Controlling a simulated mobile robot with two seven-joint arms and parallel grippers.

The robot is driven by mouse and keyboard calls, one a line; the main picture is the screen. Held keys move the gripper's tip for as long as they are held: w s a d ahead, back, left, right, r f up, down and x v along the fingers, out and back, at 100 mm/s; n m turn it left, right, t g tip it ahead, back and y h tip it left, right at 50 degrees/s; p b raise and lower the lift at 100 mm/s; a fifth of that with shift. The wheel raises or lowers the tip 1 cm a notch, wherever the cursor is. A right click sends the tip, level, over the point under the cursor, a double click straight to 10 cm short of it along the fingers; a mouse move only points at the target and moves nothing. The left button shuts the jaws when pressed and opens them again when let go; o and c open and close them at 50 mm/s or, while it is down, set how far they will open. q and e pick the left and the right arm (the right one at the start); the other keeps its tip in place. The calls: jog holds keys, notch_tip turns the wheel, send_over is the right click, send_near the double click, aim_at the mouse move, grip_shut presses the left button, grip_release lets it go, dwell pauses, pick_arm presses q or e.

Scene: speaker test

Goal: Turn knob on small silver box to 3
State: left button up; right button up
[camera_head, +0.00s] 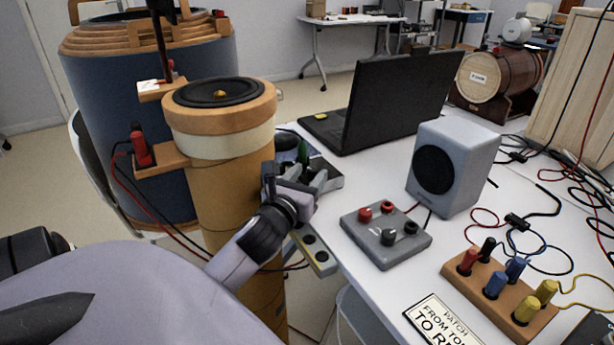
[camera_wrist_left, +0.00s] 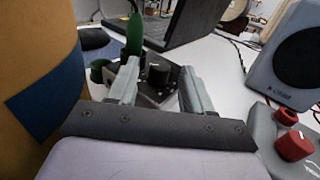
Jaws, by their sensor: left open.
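My left gripper (camera_head: 312,186) reaches over the near left edge of the white table (camera_head: 345,180), beside the tall brown cylinder. It is open and faces a small grey box (camera_head: 332,180), which it partly hides in the head view. In the left wrist view a black knob (camera_wrist_left: 158,73) on this box (camera_wrist_left: 150,97) shows between the two fingers (camera_wrist_left: 160,86); I cannot tell whether they touch it. The knob's setting is too small to read. A green upright piece (camera_wrist_left: 134,34) stands by the box. My right gripper is not in view.
A second grey box (camera_head: 387,254) with red and black terminals lies right of the gripper. A grey speaker (camera_head: 470,168) and a black laptop (camera_head: 395,98) stand beyond. The brown cylinder (camera_head: 225,200) stands close on the left. A wooden block (camera_head: 478,293) with coloured plugs lies at right.

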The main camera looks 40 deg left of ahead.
pick_arm(q)
jog(key=shift+p+v, duration=0.35)
jog(key=shift+v, duration=3.2)
